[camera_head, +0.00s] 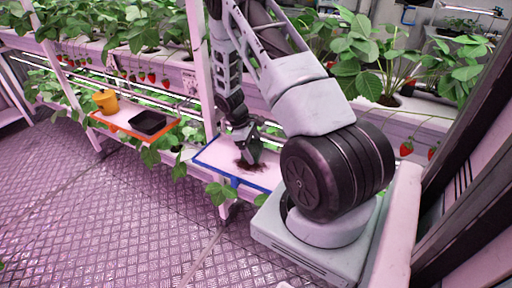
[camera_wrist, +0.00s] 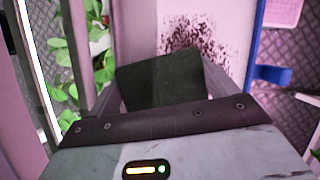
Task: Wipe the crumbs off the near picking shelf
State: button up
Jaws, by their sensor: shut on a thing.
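The near picking shelf (camera_head: 214,154) is pale with a blue edge. It also fills the upper middle of the wrist view (camera_wrist: 138,28). Dark brown crumbs (camera_head: 246,166) lie in a patch on it, seen as scattered specks in the wrist view (camera_wrist: 196,38). My gripper (camera_head: 244,132) is over the shelf, pointing down, shut on a dark, flat-faced block (camera_wrist: 160,82), possibly a sponge. The block is right beside the crumbs and covers part of the shelf. I cannot tell whether its lower edge touches the shelf.
A second shelf with an orange edge (camera_head: 171,137) is farther left, holding an orange pot (camera_head: 106,102) and a black tray (camera_head: 148,122). Strawberry plants (camera_head: 362,62) stand above. Leaves (camera_head: 220,192) hang by the shelf's front edge. The metal floor (camera_head: 110,220) is clear.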

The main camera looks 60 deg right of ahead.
jog(key=shift+s+a+r+p, duration=0.15)
jog(key=shift+a+p, duration=0.15)
jog(key=shift+a, duration=1.35)
jog(key=shift+s+a+f+p, duration=0.15)
jog(key=shift+a+p, duration=0.1)
jog(key=shift+a, duration=1.4)
jog(key=shift+s+a+r+p, duration=0.15)
jog(key=shift+a+p, duration=0.15)
jog(key=shift+a, duration=1.35)
jog(key=shift+w+a+r, duration=0.1)
jog(key=shift+w+r, duration=0.05)
jog(key=shift+w, duration=0.7)
jog(key=shift+w+a+r, duration=0.1)
jog(key=shift+w, duration=0.7)
jog(key=shift+w+d+p, duration=0.3)
jog(key=shift+d, duration=0.5)
jog(key=shift+s+d, duration=0.2)
jog(key=shift+d, duration=1.4)
jog(key=shift+w+d+r, duration=0.1)
jog(key=shift+d+r, duration=0.05)
jog(key=shift+d, duration=1.4)
jog(key=shift+w+d+r, duration=0.1)
jog(key=shift+d, duration=1.4)
jog(key=shift+r+p, duration=2.4)
jog(key=shift+r, duration=0.6)
